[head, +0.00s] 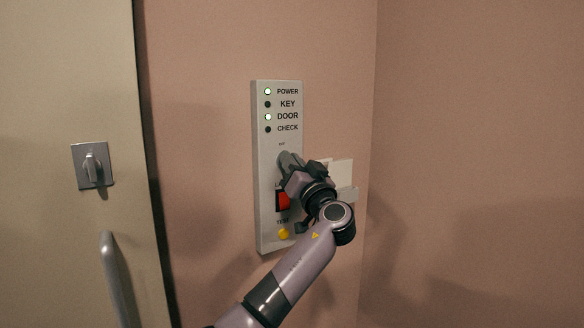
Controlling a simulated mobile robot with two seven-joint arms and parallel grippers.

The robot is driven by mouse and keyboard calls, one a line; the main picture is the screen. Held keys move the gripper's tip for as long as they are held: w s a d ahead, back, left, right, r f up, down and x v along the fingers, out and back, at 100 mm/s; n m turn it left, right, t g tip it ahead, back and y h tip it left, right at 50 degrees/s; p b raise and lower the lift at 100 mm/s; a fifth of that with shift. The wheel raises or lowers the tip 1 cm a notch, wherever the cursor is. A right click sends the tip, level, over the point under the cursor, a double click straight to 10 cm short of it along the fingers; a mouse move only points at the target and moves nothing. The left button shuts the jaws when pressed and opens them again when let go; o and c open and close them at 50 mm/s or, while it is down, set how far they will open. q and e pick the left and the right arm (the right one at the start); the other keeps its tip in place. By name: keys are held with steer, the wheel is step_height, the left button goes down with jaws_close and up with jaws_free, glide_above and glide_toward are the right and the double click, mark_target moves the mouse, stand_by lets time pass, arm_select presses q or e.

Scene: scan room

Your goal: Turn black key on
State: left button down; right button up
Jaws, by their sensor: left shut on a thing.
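A pale control panel (265,150) is mounted on the pink wall. Its POWER light (268,91) and DOOR light (268,117) are lit; its KEY light (268,104) and CHECK light (268,129) are dark. My left gripper (287,160) is at the panel just below the small OFF label, shut on the black key. The key itself is hidden behind the fingers, so its angle cannot be told. My right gripper is not in view.
Below the gripper, the panel has a red switch (283,201) and a yellow button (283,233) near a TEST label. A white box (341,172) is on the wall right of my wrist. A door with a latch (92,166) and handle (115,277) stands at left.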

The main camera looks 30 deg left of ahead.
arm_select(q)
steer(key=m+t+h, duration=0.1)
steer(key=m, duration=0.3)
steer(key=shift+p, duration=0.35)
steer(key=m+h+p, duration=0.1)
steer(key=m, duration=0.2)
steer(key=m+t+h, duration=0.1)
steer(key=m, duration=0.1)
steer(key=shift+m+h+p, duration=0.4)
steer(key=m+h, duration=0.1)
steer(key=m, duration=0.3)
steer(key=shift+h, duration=0.3)
steer(key=shift+f+m+h, duration=0.15)
steer(key=shift+m+h, duration=0.35)
steer(key=shift+m, duration=1)
steer(key=shift+g, duration=0.3)
steer(key=c, duration=1.2)
jaws_free()
steer(key=shift+c, duration=0.2)
steer(key=shift+d, duration=0.1)
